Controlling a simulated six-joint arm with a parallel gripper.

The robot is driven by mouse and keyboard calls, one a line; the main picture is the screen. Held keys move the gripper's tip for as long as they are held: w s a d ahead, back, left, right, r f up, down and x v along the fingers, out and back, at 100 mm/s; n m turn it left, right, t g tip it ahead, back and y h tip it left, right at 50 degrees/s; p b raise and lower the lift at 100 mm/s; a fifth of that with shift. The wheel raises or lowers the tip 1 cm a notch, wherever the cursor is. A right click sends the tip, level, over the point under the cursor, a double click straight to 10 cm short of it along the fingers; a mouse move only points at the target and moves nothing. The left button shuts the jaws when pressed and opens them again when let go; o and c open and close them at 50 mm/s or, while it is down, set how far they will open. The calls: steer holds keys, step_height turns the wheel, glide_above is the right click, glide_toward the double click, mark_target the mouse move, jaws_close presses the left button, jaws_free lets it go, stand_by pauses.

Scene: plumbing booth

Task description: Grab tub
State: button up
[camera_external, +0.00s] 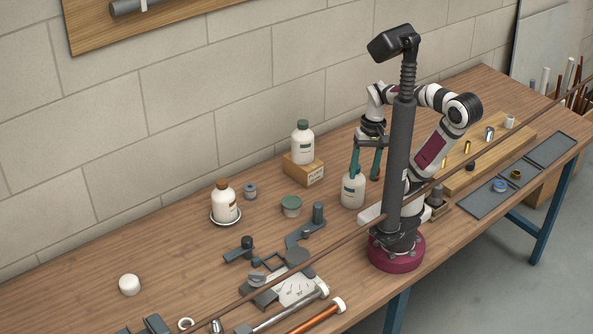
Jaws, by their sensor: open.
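A short grey tub with a green lid (291,206) stands upright on the bench, left of my arm. My gripper (366,175) points down with its two teal fingers apart. It is to the right of the tub and higher in the picture, with nothing visible held. A white labelled bottle (353,194) stands below the fingers. The left finger overlaps its top, and I cannot tell whether they touch.
A green-capped bottle (303,148) stands on a wooden block (305,173). A brown-capped bottle (226,203) stands on a saucer. A small grey fitting (250,191) and dark clamp-like tools (306,236) are near the tub.

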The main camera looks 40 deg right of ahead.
steer(key=o, duration=0.6)
steer(key=n+t+h, duration=0.5)
steer(key=n+h, duration=0.8)
steer(key=n, duration=1.4)
glide_above(288, 205)
steer(key=s+a, duration=0.1)
steer(key=a, duration=0.1)
step_height(288, 205, down, 12)
steer(key=r, duration=0.1)
steer(key=shift+n, duration=0.6)
step_height(288, 205, down, 8)
steer(key=shift+a+f, duration=0.1)
steer(key=x, duration=0.5)
